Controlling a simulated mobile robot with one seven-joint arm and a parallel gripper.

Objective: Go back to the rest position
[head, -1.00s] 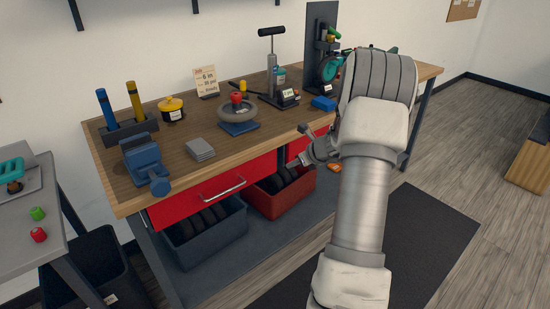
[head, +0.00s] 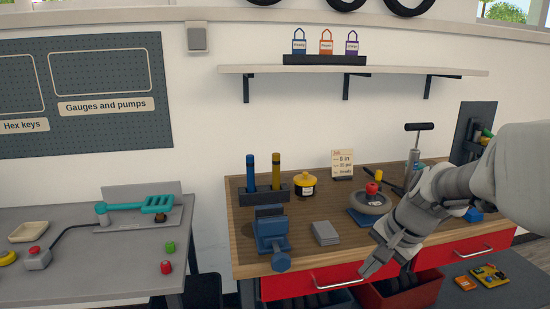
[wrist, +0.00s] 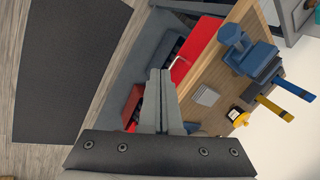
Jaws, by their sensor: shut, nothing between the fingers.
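My gripper (head: 380,270) hangs in front of the wooden workbench (head: 330,219) in the head view, near its front edge and the red drawers. Its fingers are together and nothing is between them. In the wrist view my gripper (wrist: 158,75) also shows closed fingers, pointing toward the red drawer front (wrist: 196,50). My arm comes in from the right in the head view and covers part of the bench's right side.
On the bench stand a blue vise (head: 270,232), a yellow pot (head: 305,184), grey plates (head: 325,233), a wheel with a red item (head: 371,190) and a pump (head: 414,150). A grey table (head: 90,265) is at left. A dark mat (wrist: 70,70) covers floor.

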